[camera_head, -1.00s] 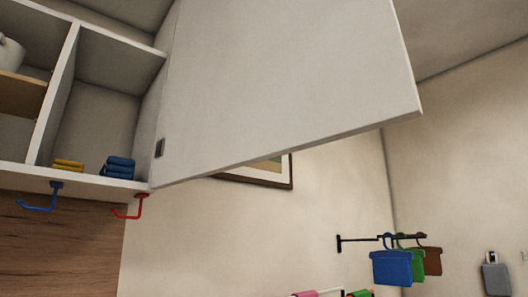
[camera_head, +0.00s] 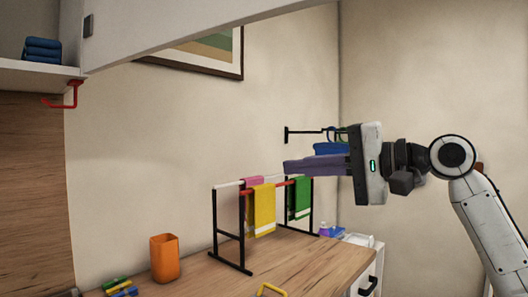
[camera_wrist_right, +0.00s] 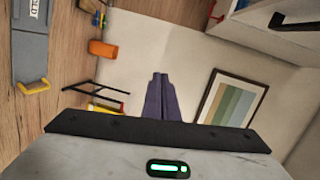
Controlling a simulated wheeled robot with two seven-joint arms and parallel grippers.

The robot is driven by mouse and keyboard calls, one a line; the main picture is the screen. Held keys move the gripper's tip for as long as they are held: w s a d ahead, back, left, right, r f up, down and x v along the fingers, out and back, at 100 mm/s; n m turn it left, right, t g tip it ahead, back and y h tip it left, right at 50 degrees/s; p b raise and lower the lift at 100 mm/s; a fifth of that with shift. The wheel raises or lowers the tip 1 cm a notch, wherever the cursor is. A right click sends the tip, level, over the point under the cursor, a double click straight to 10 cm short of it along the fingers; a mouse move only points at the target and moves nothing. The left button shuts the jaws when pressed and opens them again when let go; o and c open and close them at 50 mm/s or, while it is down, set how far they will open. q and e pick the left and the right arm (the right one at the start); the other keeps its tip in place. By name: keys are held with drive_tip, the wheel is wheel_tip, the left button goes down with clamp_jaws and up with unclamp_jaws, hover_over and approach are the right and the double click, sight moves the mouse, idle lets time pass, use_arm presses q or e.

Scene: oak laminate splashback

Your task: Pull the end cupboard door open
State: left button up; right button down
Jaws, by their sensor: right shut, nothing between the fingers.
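The white cupboard door (camera_head: 200,20) crosses the top of the head view, swung out from the cupboard on the left. Its upper part is out of frame. In the right wrist view a white panel (camera_wrist_right: 253,35) with a black bar handle (camera_wrist_right: 295,21) shows at the top right, seemingly this door. My right gripper (camera_head: 287,166) has purple fingers and is shut and empty, below and right of the door in the head view. Its closed fingers also show in the right wrist view (camera_wrist_right: 160,76), pointing at the wall and apart from the handle. My left gripper is not in view.
A drying rack (camera_head: 228,230) with towels and an orange cup (camera_head: 165,258) stand on the wooden counter (camera_head: 215,275) below. A framed picture (camera_head: 215,55) hangs on the wall. A red hook (camera_head: 65,97) hangs under the cupboard. Wall hangers (camera_head: 325,133) are behind my right gripper.

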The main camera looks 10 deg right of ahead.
sight(264, 14)
drive_tip(key=s+d+r+n+g+y, duration=0.1)
drive_tip(key=s+d+r+g+y, duration=0.15)
drive_tip(key=s+r, duration=1.6)
drive_tip(key=shift+y, duration=0.35)
drive_tip(key=p+x, duration=0.1)
drive_tip(key=x, duration=0.3)
drive_tip(key=s+r+x, duration=0.1)
drive_tip(key=x, duration=0.3)
drive_tip(key=r+p+x, duration=0.1)
drive_tip(key=x, duration=0.3)
drive_tip(key=shift+s+a+p, duration=0.2)
drive_tip(key=shift+a+p, duration=0.1)
drive_tip(key=shift+a, duration=0.15)
drive_tip(key=shift+s+a, duration=0.3)
